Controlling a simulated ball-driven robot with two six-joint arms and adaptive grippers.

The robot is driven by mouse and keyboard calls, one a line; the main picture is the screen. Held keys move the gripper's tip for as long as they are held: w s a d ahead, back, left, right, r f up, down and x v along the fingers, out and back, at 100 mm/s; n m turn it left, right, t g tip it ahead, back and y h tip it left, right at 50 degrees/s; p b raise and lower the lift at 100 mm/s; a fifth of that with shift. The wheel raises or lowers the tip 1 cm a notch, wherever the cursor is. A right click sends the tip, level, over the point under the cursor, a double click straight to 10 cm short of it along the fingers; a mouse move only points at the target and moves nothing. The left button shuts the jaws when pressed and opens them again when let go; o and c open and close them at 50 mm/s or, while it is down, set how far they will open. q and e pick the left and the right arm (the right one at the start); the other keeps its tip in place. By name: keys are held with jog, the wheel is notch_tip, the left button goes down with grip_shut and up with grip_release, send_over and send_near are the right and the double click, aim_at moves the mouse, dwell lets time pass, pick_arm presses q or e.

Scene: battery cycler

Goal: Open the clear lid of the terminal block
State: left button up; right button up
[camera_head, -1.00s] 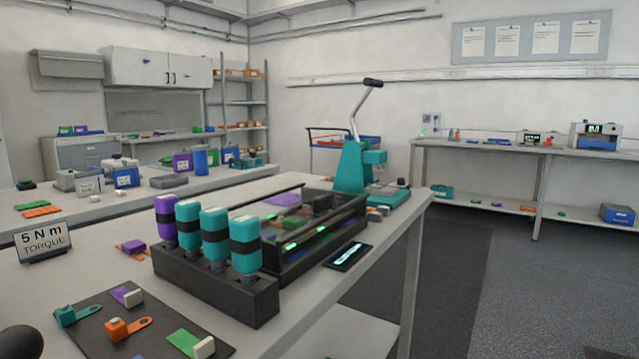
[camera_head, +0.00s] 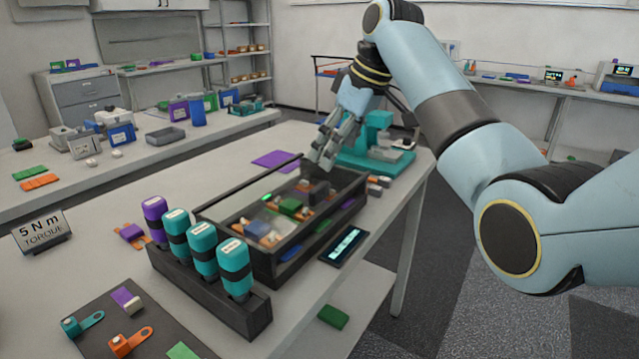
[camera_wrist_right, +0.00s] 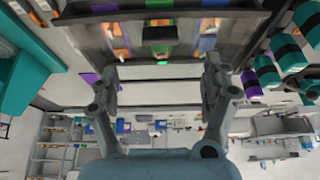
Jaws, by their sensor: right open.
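The terminal block (camera_head: 262,272) is a dark open-framed box on the bench, holding several coloured parts. Its clear lid is hard to make out; a thin dark bar (camera_head: 245,184) runs along the far-left side, and I cannot tell the lid's angle. My right gripper (camera_head: 325,160) points down over the far end of the box, partly hiding it; I cannot tell whether it touches. In the right wrist view, its two fingers (camera_wrist_right: 160,82) are spread with nothing gripped, and the box (camera_wrist_right: 75,43) lies beyond the fingertips. My left gripper is in neither current view.
Several teal and purple screwdrivers stand in a dark rack (camera_head: 215,290) in front of the box. A small display (camera_head: 343,245) lies on its right. A teal press (camera_head: 375,140) stands behind. A torque sign (camera_head: 42,232) is at left.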

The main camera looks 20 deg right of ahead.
aim_at(320, 186)
jog(key=x, duration=1)
jog(key=shift+w+f, duration=0.15)
jog(key=shift+f, duration=0.05)
jog(key=shift+c, duration=0.3)
